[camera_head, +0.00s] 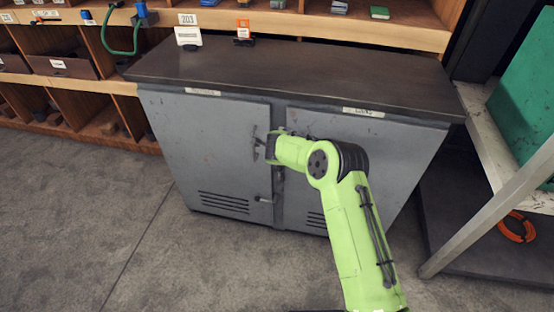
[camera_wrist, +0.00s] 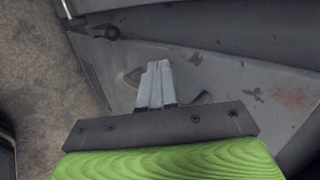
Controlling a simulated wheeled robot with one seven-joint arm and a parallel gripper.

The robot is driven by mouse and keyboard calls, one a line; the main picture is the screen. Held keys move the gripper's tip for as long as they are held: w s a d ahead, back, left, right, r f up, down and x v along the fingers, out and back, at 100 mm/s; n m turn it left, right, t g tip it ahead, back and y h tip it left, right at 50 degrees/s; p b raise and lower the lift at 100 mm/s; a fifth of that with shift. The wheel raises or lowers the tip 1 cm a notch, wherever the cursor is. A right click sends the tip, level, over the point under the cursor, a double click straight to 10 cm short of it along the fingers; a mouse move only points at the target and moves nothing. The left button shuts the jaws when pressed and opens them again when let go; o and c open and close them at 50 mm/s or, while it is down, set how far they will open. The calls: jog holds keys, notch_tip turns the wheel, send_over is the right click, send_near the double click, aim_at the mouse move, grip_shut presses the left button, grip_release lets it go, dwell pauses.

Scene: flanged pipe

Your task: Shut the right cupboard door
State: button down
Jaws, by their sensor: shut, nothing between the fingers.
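The grey cupboard has a left door (camera_head: 205,140) and a right door (camera_head: 400,160) under a dark top. The left door looks flush with the front. The right door also looks close to the front, but my arm covers much of it, and I cannot tell whether it is fully shut. My gripper (camera_head: 260,147) is at the middle of the front, by the left door's handle near the seam between the doors. In the wrist view my gripper's fingers (camera_wrist: 155,85) are together and empty over a stained grey panel (camera_wrist: 235,80). Curved handle ends show beside them; contact is unclear.
The dark cupboard top (camera_head: 300,72) overhangs the doors. Wooden shelving (camera_head: 75,75) stands behind and to the left. A pale metal-legged bench (camera_head: 490,210) is close on the right, with an orange ring (camera_head: 516,228) below. The floor (camera_head: 150,240) in front is clear.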

jog(key=a+p+v, duration=0.1)
jog(key=p+v, duration=0.1)
jog(key=v, duration=0.8)
jog(key=shift+s, duration=0.3)
jog(key=s+d+r+n+g+p, duration=0.1)
jog(key=s+d+r+n+p, duration=0.15)
jog(key=s+r, duration=0.4)
jog(key=s+d+r+n+p, duration=0.2)
jog(key=s+d+r+n, duration=0.15)
jog(key=r, duration=0.65)
jog(key=s+d+r+n+g+p, duration=0.1)
jog(key=s+d+r+n+p, duration=0.3)
jog(key=r, duration=0.5)
jog(key=s+d+r+n+p, duration=0.1)
jog(key=s+r+n, duration=0.1)
jog(key=s, duration=0.6)
jog(key=s+d+r+n+g+p, duration=0.1)
jog(key=s+n, duration=0.3)
jog(key=s, duration=0.5)
jog(key=s+d+r+n+y+p, duration=0.1)
jog(key=s+d+r+n, duration=0.1)
jog(key=s, duration=0.6)
jog(key=shift+s+r+n+g+p, duration=0.25)
jog(key=shift+r+n+g+p, duration=0.15)
jog(key=shift+r+n, duration=0.15)
jog(key=shift+w+f, duration=0.1)
